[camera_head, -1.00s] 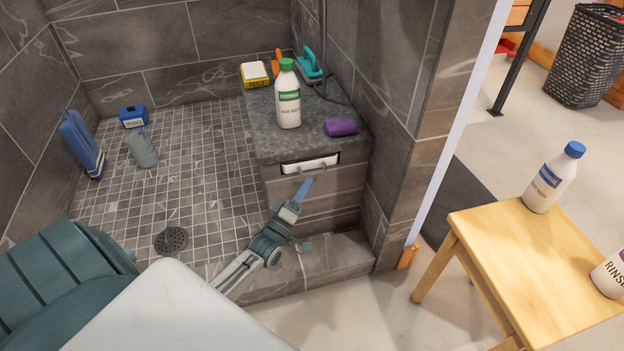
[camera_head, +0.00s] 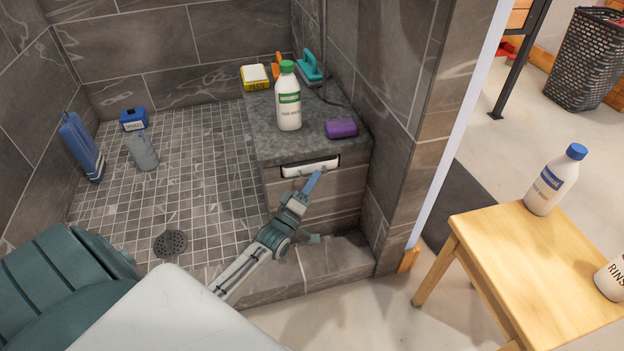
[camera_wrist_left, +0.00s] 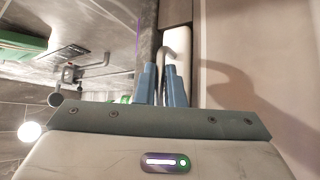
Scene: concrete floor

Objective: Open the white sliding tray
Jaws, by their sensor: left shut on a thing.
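The white sliding tray (camera_head: 309,166) sits in a slot in the front of the stone-topped bench, just below the top slab. My left gripper (camera_head: 313,181) reaches up to the tray's front from below, its blue fingers at the grey handle. In the left wrist view the two blue fingers (camera_wrist_left: 162,84) are shut on the curved grey handle (camera_wrist_left: 171,54), which passes between them. The white tray front (camera_wrist_left: 183,50) shows behind the handle. My right gripper is in neither view.
On the bench top (camera_head: 262,133) stand a green-capped white bottle (camera_head: 289,100), a purple block (camera_head: 341,128), a yellow box (camera_head: 255,78) and a teal brush (camera_head: 311,66). A tiled wall corner (camera_head: 396,190) rises close on the right. A wooden stool (camera_head: 520,260) stands beyond it.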

